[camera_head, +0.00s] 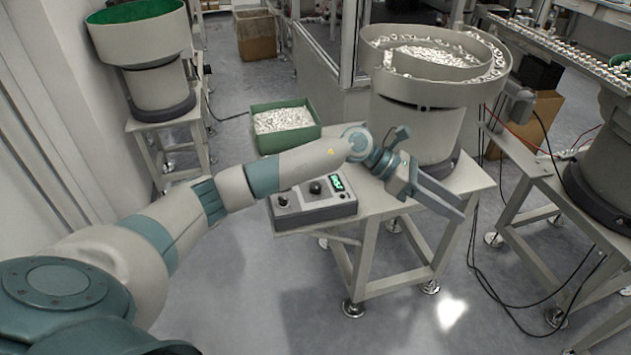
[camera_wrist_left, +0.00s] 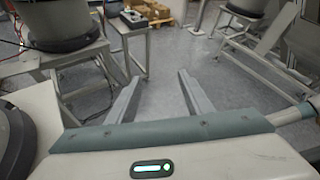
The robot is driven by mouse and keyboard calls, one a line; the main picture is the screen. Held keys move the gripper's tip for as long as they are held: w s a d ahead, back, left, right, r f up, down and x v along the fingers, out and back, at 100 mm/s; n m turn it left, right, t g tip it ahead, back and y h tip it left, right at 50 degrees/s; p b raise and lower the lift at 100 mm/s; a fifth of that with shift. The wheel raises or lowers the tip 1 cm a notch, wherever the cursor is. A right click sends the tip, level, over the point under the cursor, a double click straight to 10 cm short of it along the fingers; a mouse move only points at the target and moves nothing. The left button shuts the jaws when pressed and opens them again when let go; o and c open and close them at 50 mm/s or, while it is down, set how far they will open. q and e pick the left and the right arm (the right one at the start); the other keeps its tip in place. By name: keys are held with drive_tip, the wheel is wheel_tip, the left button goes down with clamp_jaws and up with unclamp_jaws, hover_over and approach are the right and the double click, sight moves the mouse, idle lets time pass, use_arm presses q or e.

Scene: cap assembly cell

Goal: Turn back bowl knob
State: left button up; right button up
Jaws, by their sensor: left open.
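A grey control box (camera_head: 312,207) with two black knobs and a lit green display sits on the front left of a bowl feeder's table. One knob (camera_head: 315,187) is beside the display, the other (camera_head: 283,200) is nearer the box's left end. The feeder bowl (camera_head: 430,55) behind holds many pale caps. My left arm passes over the box's back side. My left gripper (camera_head: 459,209) is right of the box, apart from it, open and empty, pointing right. In the left wrist view the gripper (camera_wrist_left: 160,78) shows two spread fingers with floor between them. My right gripper is not in view.
A green bin (camera_head: 284,140) of pale parts stands left of the feeder. Another bowl feeder (camera_head: 142,60) is at the back left. Cables and table legs crowd the right. The left wrist view shows a small control box (camera_wrist_left: 133,18) on a table and open floor.

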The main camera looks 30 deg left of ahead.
use_arm(q)
drive_tip(key=w+a+f+m+g+y, duration=0.1)
drive_tip(key=a+y, duration=0.1)
drive_tip(key=a, duration=0.3)
drive_tip(key=w+a+f+m+y, duration=0.1)
drive_tip(key=w+a+y, duration=0.15)
drive_tip(key=a, duration=0.25)
wheel_tip(320, 180, up, 6)
drive_tip(key=g+y, duration=0.2)
drive_tip(key=y, duration=0.7)
hover_over(315, 185)
drive_tip(key=shift+f, duration=0.1)
drive_tip(key=shift+f, duration=0.1)
wheel_tip(315, 185, down, 17)
drive_tip(key=p, duration=0.4)
drive_tip(key=shift+d, duration=0.1)
drive_tip(key=shift+f, duration=0.1)
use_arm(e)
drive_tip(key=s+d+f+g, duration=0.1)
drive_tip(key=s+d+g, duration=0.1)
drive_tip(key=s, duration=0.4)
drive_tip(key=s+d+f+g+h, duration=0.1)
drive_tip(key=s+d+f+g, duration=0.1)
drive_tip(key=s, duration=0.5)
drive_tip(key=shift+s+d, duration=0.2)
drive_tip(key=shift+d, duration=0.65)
use_arm(q)
drive_tip(key=c, duration=1.1)
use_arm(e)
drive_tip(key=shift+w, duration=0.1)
